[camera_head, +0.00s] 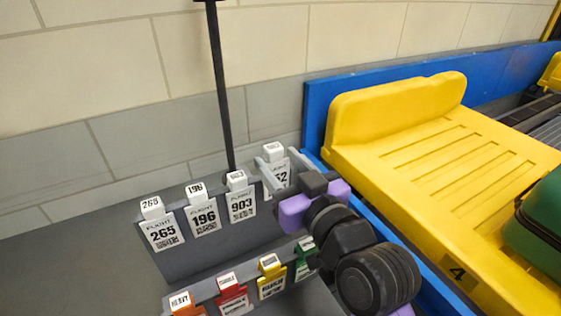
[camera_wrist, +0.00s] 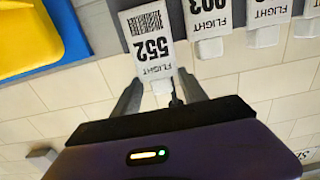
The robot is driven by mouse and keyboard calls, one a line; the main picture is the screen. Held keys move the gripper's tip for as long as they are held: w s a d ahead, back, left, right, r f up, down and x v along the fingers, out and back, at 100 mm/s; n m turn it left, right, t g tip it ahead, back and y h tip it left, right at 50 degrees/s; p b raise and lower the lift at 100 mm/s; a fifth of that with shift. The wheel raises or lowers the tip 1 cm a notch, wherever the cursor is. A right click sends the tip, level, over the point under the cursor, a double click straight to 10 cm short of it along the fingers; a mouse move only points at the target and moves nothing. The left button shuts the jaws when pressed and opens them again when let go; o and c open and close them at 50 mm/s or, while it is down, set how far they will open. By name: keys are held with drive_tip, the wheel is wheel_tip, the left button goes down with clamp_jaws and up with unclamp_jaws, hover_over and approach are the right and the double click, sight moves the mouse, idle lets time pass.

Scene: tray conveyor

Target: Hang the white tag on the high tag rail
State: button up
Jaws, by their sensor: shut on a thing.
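The fingers are shut on this clip. Whether the clip sits fully over the rail's edge is hidden by the fingers.
White tags 265 (camera_head: 162,233), 196 (camera_head: 204,218) and 903 (camera_head: 241,204) hang left of it. Orange, red, yellow (camera_head: 271,281) and green tags hang on a lower rail in front. A black pole (camera_head: 221,90) rises behind. A yellow tray (camera_head: 400,150) lies right.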

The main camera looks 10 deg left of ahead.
sight(277, 174)
drive_tip(key=shift+f+b, duration=1)
drive_tip(key=shift+f, duration=0.65)
drive_tip(key=o, duration=1.5)
